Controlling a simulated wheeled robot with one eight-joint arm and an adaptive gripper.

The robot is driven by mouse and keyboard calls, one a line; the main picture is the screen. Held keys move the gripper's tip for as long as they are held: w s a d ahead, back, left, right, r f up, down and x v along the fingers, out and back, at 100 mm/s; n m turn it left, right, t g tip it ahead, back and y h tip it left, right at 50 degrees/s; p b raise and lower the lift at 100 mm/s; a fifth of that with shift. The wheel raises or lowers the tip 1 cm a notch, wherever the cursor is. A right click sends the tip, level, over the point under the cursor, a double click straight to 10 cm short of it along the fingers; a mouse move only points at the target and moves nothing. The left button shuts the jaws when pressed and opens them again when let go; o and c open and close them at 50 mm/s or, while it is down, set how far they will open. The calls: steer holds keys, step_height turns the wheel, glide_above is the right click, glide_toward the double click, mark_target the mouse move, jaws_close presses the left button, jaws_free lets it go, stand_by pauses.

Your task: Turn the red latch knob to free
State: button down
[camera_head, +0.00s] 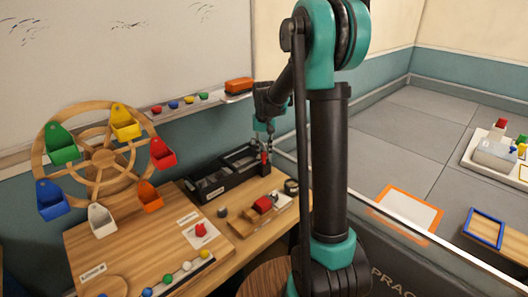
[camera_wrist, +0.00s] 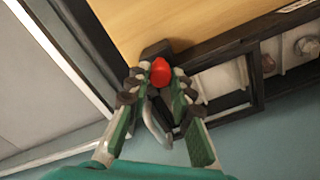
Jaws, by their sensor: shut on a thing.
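The red latch knob (camera_wrist: 160,72) sits at the corner of a long black case (camera_wrist: 243,95) in the wrist view. My gripper (camera_wrist: 159,82) has its fingertips closed around the knob, one on each side. In the head view, my gripper (camera_head: 263,146) is pointing down at the right end of the black case (camera_head: 207,191), with a small bit of the red knob (camera_head: 264,157) showing below the fingers. The knob's marking and exact turn angle cannot be made out.
A wooden wheel (camera_head: 103,157) with coloured buckets stands left of the case. The wooden bench (camera_head: 130,245) holds another red knob (camera_head: 201,230), a red block (camera_head: 263,204) and several coloured balls. A whiteboard ledge with an orange eraser (camera_head: 239,85) lies behind.

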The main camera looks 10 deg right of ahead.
mark_target(264, 153)
steer(key=n, duration=0.4)
steer(key=shift+n, duration=1.9)
steer(key=c, duration=1.3)
jaws_free()
step_height(264, 153, up, 12)
steer(key=s+d+f+m+t, duration=0.1)
steer(key=s+f+m, duration=0.1)
steer(key=s+f, duration=0.3)
steer(key=s+d+f+m+t, duration=0.1)
steer(key=s+f, duration=0.5)
steer(key=s, duration=0.7)
steer(key=s+d+f+m+t, duration=0.2)
steer(key=s+f, duration=0.4)
steer(key=s, duration=0.4)
steer(key=shift+d+m, duration=0.15)
steer(key=shift+m, duration=0.75)
